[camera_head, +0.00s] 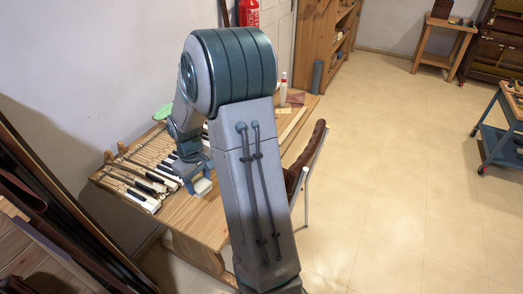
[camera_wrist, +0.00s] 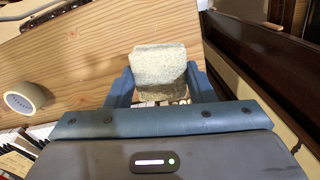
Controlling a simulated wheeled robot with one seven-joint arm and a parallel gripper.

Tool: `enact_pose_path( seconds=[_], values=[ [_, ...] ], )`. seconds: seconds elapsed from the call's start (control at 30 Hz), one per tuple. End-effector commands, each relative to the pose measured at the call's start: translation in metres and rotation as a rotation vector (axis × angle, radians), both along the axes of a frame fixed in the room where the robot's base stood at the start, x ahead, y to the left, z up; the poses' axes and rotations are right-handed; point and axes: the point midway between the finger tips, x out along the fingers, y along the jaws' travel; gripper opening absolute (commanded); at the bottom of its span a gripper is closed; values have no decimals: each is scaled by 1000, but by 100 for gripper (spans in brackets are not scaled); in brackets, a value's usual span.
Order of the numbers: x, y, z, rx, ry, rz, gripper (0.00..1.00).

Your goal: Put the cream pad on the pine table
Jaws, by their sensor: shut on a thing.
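The cream pad (camera_wrist: 160,70) is a small block with a rough, pale face, held between the two blue fingers of my gripper (camera_wrist: 162,82) in the wrist view. In the head view the pad (camera_head: 202,186) shows as a small pale block at the end of my gripper (camera_head: 196,178), over the table beside the piano keys. The pine table (camera_wrist: 90,60) has a light wood top with visible grain. It also shows in the head view (camera_head: 205,215), partly hidden by my arm. I cannot tell whether the pad touches the table top.
Piano keys (camera_head: 140,190) lie in a row on the table's left part. A roll of tape (camera_wrist: 25,97) lies on the table in the wrist view. A brown chair (camera_head: 303,165) stands at the table's right side. Bare wood lies in front of the keys.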

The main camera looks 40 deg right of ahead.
Motion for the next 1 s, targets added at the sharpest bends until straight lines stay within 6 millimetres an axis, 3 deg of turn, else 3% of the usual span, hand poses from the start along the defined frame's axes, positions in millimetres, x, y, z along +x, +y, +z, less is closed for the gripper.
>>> enact_pose_path(
  seconds=[0.03, 0.2, 0.33, 0.5, 0.67, 1.0],
  values=[
    [-14, -19, -19, -2, -2, 15, 27],
    [-59, -62, -38, 1, -2, 101, 27],
    [-84, -82, -46, 3, -4, 149, 27],
    [-100, -92, -51, 6, -4, 182, 27],
    [-88, -81, -61, 9, -2, 194, 27],
    [-28, -35, -106, 9, -2, 194, 27]
  ],
)
